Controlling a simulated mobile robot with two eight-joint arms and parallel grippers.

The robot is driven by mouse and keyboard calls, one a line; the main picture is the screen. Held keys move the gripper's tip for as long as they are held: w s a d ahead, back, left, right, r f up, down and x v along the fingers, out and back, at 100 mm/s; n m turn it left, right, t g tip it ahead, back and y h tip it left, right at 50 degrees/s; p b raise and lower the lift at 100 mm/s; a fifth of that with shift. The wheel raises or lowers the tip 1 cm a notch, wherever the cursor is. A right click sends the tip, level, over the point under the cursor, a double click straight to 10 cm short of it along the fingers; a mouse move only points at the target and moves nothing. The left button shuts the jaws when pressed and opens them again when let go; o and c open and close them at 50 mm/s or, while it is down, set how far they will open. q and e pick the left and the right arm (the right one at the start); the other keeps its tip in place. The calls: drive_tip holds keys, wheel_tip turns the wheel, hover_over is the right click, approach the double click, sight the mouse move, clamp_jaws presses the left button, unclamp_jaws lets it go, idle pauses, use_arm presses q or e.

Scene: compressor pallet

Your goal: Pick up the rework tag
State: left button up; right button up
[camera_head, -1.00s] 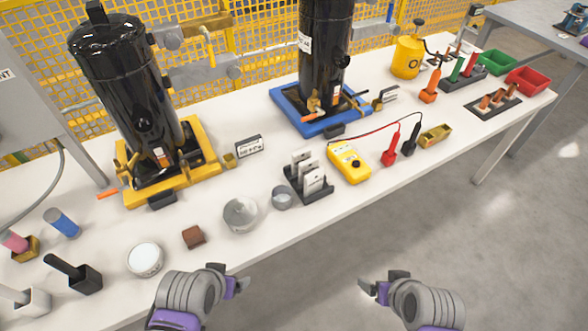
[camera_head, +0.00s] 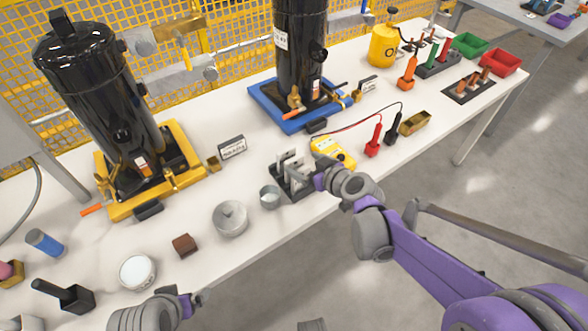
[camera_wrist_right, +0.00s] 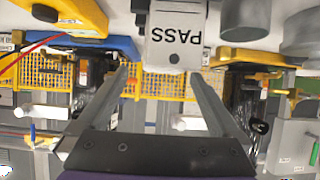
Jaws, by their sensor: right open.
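A black rack (camera_head: 297,194) holds several upright white tags (camera_head: 285,160) on the table; their lettering is unreadable in the head view. My right gripper (camera_head: 314,177) is at the rack's right side and covers part of it and some tags. In the right wrist view my right gripper (camera_wrist_right: 160,72) is open, and a white tag reading PASS upside down (camera_wrist_right: 176,38) shows beyond and between its fingers. No tag reading rework can be made out. My left gripper (camera_head: 197,297) is low at the table's front edge, away from the rack; its jaw opening is unclear.
A yellow meter (camera_head: 330,151) with red and black probes lies just behind my right gripper. A small grey cup (camera_head: 270,197) and a larger grey round container (camera_head: 230,219) stand left of the rack. Black cylinders on yellow and blue bases stand behind.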

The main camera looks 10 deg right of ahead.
sight(296, 160)
drive_tip(key=x, duration=0.3)
drive_tip(key=b+x, duration=0.1)
drive_tip(key=x, duration=0.1)
drive_tip(key=shift+w+a, duration=0.1)
drive_tip(key=shift+a, duration=0.25)
drive_tip(key=c, duration=1.2)
